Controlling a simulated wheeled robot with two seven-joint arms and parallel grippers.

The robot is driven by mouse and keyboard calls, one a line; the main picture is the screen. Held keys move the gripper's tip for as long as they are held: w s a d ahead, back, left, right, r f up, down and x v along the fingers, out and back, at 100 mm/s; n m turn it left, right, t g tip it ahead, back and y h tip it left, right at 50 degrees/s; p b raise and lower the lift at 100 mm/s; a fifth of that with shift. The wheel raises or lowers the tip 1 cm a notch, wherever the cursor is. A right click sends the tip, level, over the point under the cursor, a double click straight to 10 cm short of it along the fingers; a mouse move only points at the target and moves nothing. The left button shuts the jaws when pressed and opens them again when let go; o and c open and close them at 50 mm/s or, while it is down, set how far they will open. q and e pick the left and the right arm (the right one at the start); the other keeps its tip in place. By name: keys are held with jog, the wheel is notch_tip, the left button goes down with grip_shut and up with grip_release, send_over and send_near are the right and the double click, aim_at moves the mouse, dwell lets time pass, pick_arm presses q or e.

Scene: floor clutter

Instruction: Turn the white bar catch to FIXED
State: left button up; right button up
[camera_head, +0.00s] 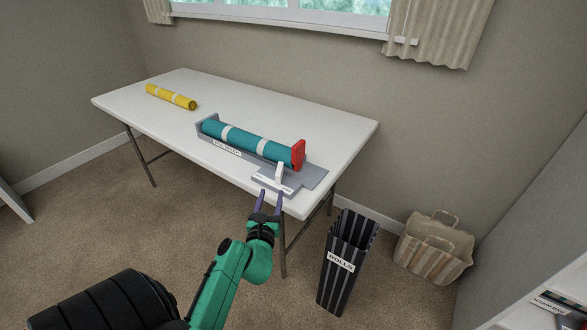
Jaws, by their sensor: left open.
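The white bar catch (280,172) stands upright on a small grey labelled plate (270,185) at the right end of a grey cradle (223,148), near the table's front right corner. The plate's lettering is too small to read. A teal roll with pale bands (247,143) lies in the cradle, with a red piece (298,154) at its right end. My left gripper (270,195) is open and empty at the table's front edge, just in front of the plate and below the catch. It looks apart from the catch. My right gripper is not in view.
The white table (300,105) also holds a yellow roll (171,96) at its far left. A dark striped bin labelled ROLLS (341,262) stands on the floor to the right, with a striped basket (433,247) beyond it. A shelf (555,290) is at lower right. The table's back is clear.

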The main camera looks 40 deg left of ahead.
pick_arm(q)
send_near(281, 163)
jog(key=x, duration=0.7)
jog(key=shift+w+a+f+b, duration=0.2)
jog(key=shift+f+b, duration=0.05)
jog(key=shift+b, duration=0.05)
jog(key=shift+w+a, duration=0.15)
jog(key=shift+w, duration=0.15)
jog(key=shift+w+a, duration=0.1)
grip_shut()
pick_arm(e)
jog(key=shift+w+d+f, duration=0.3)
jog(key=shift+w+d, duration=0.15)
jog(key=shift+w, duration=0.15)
